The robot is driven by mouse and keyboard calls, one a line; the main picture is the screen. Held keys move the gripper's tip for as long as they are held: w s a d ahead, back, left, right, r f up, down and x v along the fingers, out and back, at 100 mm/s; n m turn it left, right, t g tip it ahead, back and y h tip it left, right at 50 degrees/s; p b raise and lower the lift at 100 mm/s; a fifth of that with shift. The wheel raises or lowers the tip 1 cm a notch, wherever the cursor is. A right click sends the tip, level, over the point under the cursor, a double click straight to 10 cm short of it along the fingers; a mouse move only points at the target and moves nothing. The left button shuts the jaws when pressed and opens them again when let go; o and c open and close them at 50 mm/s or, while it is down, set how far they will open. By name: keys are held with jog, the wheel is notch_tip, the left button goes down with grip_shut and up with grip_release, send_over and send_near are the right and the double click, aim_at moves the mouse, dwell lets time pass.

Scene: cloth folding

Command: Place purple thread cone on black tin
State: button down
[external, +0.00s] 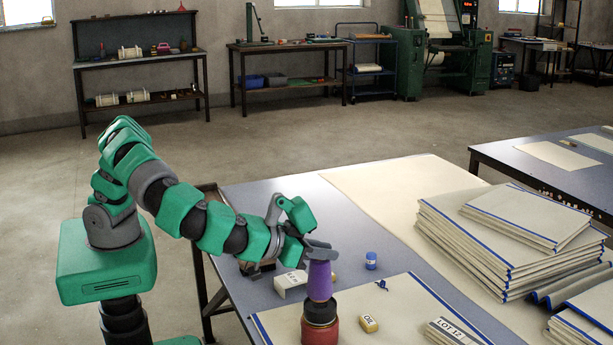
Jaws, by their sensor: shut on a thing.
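The purple thread cone (319,281) is upright near the left edge of the table. My gripper (320,252) is shut on its top from above. Directly below the cone is a black tin (320,310), which sits on a red round container (319,331). The cone's bottom meets the black tin's top in the external view; whether it rests there or hangs just above, I cannot tell.
A white box (290,284), a blue small jar (371,261) and a yellow block (369,324) stand close by on the table (270,205). Stacked folded cloths (500,245) fill the right side. A labelled bundle (452,332) lies at the front.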

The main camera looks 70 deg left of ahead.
aim_at(320, 262)
jog(key=shift+s+f, duration=0.1)
jog(key=shift+f, duration=1.3)
jog(key=c, duration=0.9)
grip_release()
jog(key=shift+f, duration=0.15)
jog(key=v, duration=1.2)
jog(key=shift+r+p, duration=0.25)
jog(key=shift+p, duration=0.1)
